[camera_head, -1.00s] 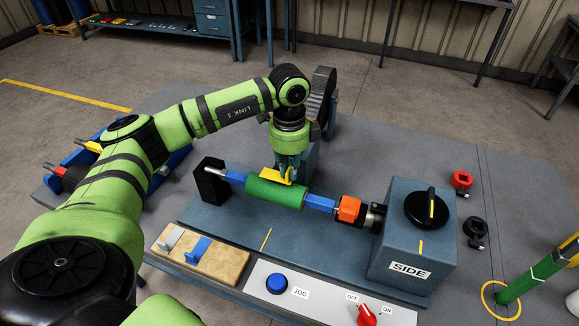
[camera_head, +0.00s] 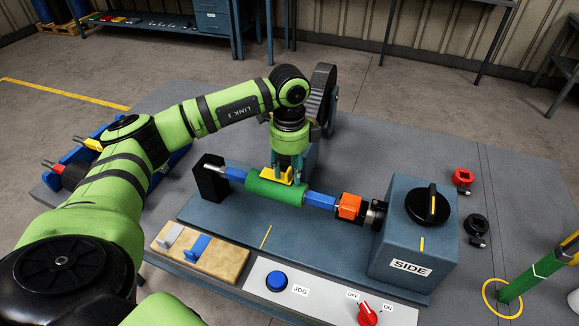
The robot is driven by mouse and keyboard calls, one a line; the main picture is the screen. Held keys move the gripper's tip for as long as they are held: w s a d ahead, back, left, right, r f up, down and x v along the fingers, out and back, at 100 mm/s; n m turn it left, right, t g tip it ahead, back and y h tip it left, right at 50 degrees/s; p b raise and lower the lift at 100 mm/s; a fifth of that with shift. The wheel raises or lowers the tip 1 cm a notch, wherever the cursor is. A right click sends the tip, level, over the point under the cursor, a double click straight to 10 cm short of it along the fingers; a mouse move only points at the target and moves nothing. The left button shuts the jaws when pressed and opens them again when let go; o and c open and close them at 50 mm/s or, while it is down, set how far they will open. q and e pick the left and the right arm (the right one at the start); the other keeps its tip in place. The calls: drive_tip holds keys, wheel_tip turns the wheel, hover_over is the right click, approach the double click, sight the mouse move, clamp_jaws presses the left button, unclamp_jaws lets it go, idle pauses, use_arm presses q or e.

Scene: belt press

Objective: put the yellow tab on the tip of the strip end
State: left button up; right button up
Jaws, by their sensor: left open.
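The yellow tab (camera_head: 283,177) lies on the upper side of the green roll (camera_head: 274,192), which sits around the blue bar. My left gripper (camera_head: 288,173) points down over the roll with its fingers at the tab. It is open, and I cannot tell whether the fingers touch the tab. The strip end and its tip cannot be made out apart from the green roll and the tab. My right gripper is not in view.
An orange block (camera_head: 349,206) sits on the bar beside the blue-grey SIDE housing (camera_head: 413,245). A black support (camera_head: 210,180) holds the left end. In front are a wooden board (camera_head: 228,262), a blue JOG button (camera_head: 277,281) and a red switch (camera_head: 367,314).

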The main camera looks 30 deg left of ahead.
use_arm(q)
drive_tip(key=shift+r, duration=0.15)
wheel_tip(320, 180, up, 12)
idle(0.3)
drive_tip(key=shift+s+f, duration=0.1)
drive_tip(key=shift+f, duration=0.1)
idle(0.3)
